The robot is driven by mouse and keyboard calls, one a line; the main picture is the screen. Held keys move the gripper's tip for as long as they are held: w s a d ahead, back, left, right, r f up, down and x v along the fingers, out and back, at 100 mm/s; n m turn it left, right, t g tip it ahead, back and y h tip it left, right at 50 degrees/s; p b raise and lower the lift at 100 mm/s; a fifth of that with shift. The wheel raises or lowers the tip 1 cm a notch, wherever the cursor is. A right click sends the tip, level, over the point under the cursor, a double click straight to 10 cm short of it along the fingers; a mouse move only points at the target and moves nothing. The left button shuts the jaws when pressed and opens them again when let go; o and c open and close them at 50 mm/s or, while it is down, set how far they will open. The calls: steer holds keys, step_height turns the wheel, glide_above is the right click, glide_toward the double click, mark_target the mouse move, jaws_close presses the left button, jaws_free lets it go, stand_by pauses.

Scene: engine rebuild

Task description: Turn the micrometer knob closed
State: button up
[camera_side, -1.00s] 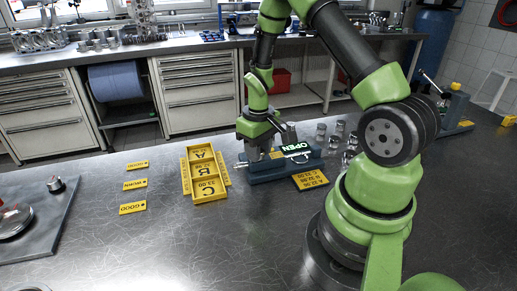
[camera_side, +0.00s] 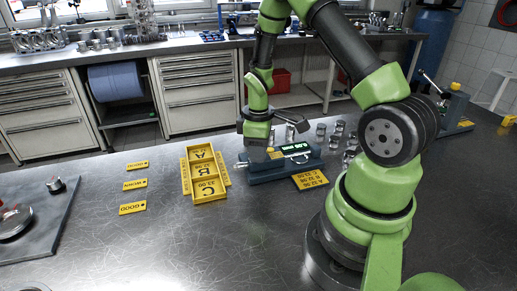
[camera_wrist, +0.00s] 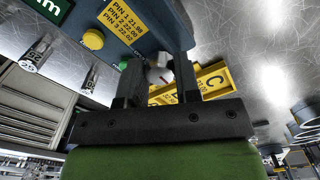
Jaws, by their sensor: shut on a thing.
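The micrometer is a blue-grey bench stand (camera_side: 285,168) with a lit display (camera_side: 296,149) on top, whose small digits I cannot read. Its metal knob (camera_wrist: 158,72) is at the stand's left end in the side view. My gripper (camera_side: 252,153) is over that end, and its fingers hide most of the knob there. In the wrist view, the two dark fingers of my gripper (camera_wrist: 157,62) stand either side of the pale knob, shut on it. The stand's body (camera_wrist: 165,22) is close beyond the fingertips.
A yellow tray (camera_side: 209,196) marked A, B, C lies just left of the stand. A yellow label plate (camera_side: 310,179) lies in front of it. Several metal pins (camera_side: 337,128) stand behind at right. Yellow tags (camera_side: 133,208) lie left; the front bench is clear.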

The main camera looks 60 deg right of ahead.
stand_by(0.3)
steer(key=o, duration=0.9)
steer(key=shift+r, duration=0.15)
step_height(320, 180, up, 10)
steer(key=shift+f, duration=0.15)
steer(key=s+a+r+m+t, duration=0.2)
steer(key=a+r+m+t, duration=0.1)
steer(key=a+r, duration=0.6)
steer(key=s+a+r+m+t, duration=0.1)
steer(key=s+a+r, duration=0.1)
steer(key=s, duration=0.1)
steer(key=s+a+r+m+t+y, duration=0.1)
steer(key=s+a+r+m, duration=0.1)
steer(key=s, duration=0.1)
steer(key=s+a+r+m+t+y, duration=0.1)
steer(key=s+a+r+t, duration=0.1)
steer(key=s, duration=0.1)
steer(key=shift+s+a+r+m, duration=0.25)
steer(key=shift+a+m, duration=0.05)
